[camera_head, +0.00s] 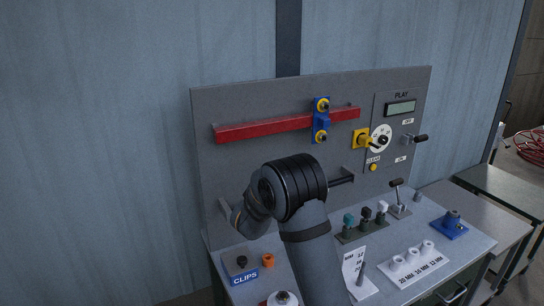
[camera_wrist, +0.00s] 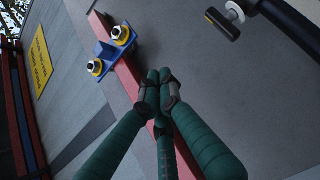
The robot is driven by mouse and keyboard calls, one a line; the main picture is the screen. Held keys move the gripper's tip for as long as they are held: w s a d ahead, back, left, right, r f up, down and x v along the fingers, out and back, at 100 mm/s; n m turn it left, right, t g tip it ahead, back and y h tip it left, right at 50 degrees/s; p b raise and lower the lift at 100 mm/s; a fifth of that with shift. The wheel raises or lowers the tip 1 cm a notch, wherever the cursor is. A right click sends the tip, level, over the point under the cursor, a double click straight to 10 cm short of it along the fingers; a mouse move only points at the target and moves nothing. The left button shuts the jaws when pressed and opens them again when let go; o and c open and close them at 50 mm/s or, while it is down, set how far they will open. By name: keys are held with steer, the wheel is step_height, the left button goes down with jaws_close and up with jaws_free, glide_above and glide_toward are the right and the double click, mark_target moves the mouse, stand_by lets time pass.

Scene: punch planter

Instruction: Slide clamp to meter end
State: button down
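The blue clamp (camera_head: 321,121) with yellow and black knobs sits on the red rail (camera_head: 265,126), toward the rail's right end, on the grey panel. The meter (camera_head: 401,108) is a small display at the panel's upper right. In the wrist view the clamp (camera_wrist: 104,52) is at upper left on the rail (camera_wrist: 127,70). My gripper (camera_wrist: 159,80) has green fingers drawn together, with nothing seen between them. Its tips overlap the rail in that view, apart from the clamp. Whether they touch the rail cannot be told. In the head view my arm hides the gripper.
A yellow dial mount (camera_head: 362,139) and a lever (camera_head: 414,138) stick out right of the rail. A dark bar (camera_head: 341,181) projects below it. The bench holds several toggles, white cylinders (camera_head: 412,256), a blue fixture (camera_head: 450,225) and a clips holder (camera_head: 244,276).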

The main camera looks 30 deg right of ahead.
steer(key=w+d+p, duration=0.6)
steer(key=d+p, duration=0.1)
steer(key=d, duration=0.5)
steer(key=shift+r+h, duration=0.35)
steer(key=shift+h, duration=0.05)
steer(key=shift+w+a, duration=0.1)
